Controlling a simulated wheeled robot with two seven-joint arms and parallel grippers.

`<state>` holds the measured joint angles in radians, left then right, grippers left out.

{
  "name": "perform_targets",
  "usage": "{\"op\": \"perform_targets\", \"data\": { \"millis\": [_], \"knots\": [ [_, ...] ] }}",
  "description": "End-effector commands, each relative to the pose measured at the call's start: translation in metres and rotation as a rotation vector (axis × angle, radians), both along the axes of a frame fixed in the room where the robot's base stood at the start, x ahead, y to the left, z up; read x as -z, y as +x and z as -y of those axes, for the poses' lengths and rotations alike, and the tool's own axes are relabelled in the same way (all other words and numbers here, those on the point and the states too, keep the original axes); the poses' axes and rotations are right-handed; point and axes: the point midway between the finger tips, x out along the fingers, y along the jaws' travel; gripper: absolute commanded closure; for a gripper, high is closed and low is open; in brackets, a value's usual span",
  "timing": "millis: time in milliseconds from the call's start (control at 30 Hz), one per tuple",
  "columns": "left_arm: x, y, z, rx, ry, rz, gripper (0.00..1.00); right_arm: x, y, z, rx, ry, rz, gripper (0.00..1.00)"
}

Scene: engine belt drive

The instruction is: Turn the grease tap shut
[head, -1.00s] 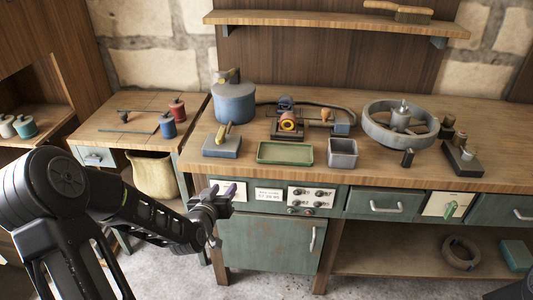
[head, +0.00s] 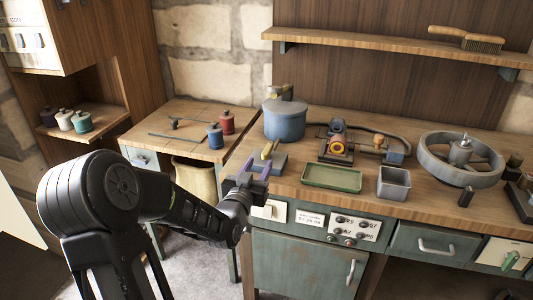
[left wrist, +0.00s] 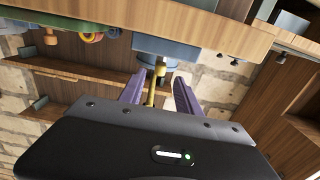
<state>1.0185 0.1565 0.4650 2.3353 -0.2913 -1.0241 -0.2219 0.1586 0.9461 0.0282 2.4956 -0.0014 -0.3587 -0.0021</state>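A small blue-grey block (head: 277,163) with a yellow lever (head: 268,150), which looks like the grease tap, sits at the bench's front left. Just behind it stands a round blue pot (head: 285,124) with a brass-coloured fitting (head: 281,92) on its lid. My left gripper (head: 248,166), with purple fingers, is open in front of the block, near the bench edge. In the left wrist view the yellow lever (left wrist: 150,98) shows between the two spread fingers, with the block (left wrist: 166,47) beyond; whether they touch cannot be told. My right gripper is not in view.
A green tray (head: 332,178) and a grey bin (head: 394,183) stand right of the block. Behind them is a small machine with an orange ring (head: 337,147). A large grey wheel (head: 459,160) is further right. A switch panel (head: 355,229) is below the bench edge.

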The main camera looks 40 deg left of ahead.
Motion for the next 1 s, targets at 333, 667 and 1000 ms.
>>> {"op": "perform_targets", "data": {
  "millis": [333, 667, 1000],
  "knots": [
    [0.0, 0.043, -0.015, 0.0, -0.004, 0.0, 0.6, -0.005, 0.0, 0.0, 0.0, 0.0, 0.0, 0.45],
    [0.0, 0.071, -0.025, 0.0, -0.001, -0.001, 0.6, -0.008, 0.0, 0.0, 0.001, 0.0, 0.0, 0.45],
    [0.0, 0.071, -0.025, 0.0, -0.001, -0.001, 0.7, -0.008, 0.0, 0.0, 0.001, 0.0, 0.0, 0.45]
  ]
}}
